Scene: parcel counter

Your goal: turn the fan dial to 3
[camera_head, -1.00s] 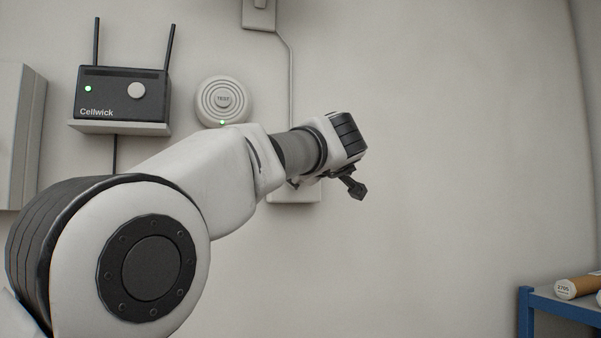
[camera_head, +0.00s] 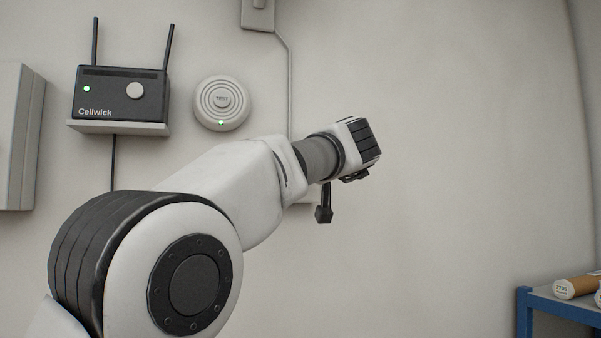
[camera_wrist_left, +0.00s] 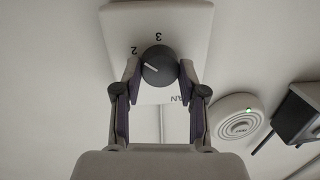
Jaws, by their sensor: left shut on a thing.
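The fan dial (camera_wrist_left: 158,68) is a dark round knob on a pale wall plate (camera_wrist_left: 187,22) in the left wrist view. Its white pointer line points up and left, toward the side of the printed 2 (camera_wrist_left: 134,50). The printed 3 (camera_wrist_left: 158,37) is straight above the knob. My left gripper (camera_wrist_left: 159,73) is shut on the dial, one finger at each side. Part of the fan lettering (camera_wrist_left: 180,99) shows by the right finger. In the head view my left wrist hides the dial and most of the plate. My right gripper is in neither view.
A round test button unit (camera_head: 222,103) is on the wall left of my wrist. A black Cellwick box (camera_head: 121,95) with two antennas stands on a small shelf. A conduit (camera_head: 290,90) runs down the wall. A blue-framed table (camera_head: 524,312) with tubes is at lower right.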

